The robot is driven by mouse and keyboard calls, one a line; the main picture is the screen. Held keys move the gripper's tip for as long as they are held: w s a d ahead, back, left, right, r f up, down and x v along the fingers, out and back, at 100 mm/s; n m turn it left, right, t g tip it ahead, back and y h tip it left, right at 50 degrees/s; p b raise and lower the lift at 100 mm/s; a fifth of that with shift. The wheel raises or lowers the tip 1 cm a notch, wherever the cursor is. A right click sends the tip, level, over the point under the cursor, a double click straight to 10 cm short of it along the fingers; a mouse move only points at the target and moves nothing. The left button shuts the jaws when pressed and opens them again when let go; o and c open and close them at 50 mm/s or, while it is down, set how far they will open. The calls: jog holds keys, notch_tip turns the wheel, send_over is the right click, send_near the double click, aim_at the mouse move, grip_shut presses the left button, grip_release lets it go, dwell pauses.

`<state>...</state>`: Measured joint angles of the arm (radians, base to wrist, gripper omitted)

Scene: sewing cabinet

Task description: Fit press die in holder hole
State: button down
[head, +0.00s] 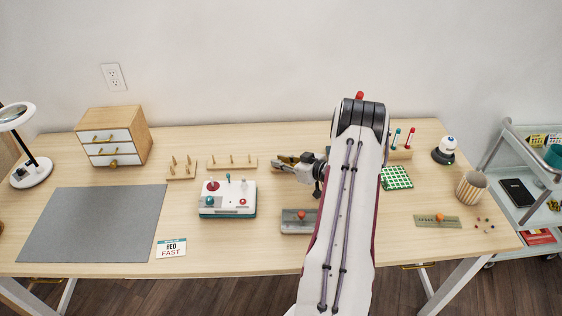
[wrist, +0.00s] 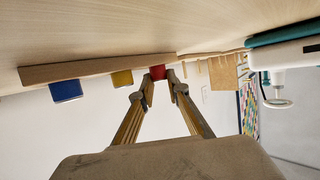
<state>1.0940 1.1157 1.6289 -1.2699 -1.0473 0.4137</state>
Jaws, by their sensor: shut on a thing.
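In the wrist view, which shows the scene upside down, my gripper (wrist: 157,82) is shut on a small red die (wrist: 157,72) at its fingertips. The red die is at the edge of a long wooden holder (wrist: 95,69), in line with a blue die (wrist: 66,90) and a yellow die (wrist: 122,78). I cannot tell whether the red die is in a hole or just above or in front of the holder. In the head view my gripper (head: 283,162) is near the table's back, left of my arm.
Two wooden peg racks (head: 232,162) (head: 181,171) stand left of my gripper. A white and teal machine (head: 228,198) stands in front of them. A grey block with a red knob (head: 299,221) sits beside my arm. The grey mat (head: 93,222) is bare.

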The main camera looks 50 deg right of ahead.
jog(key=shift+f, duration=0.1)
dwell(0.5)
jog(key=c, duration=1.9)
grip_release()
jog(key=shift+s, duration=0.15)
jog(key=shift+v, duration=5.9)
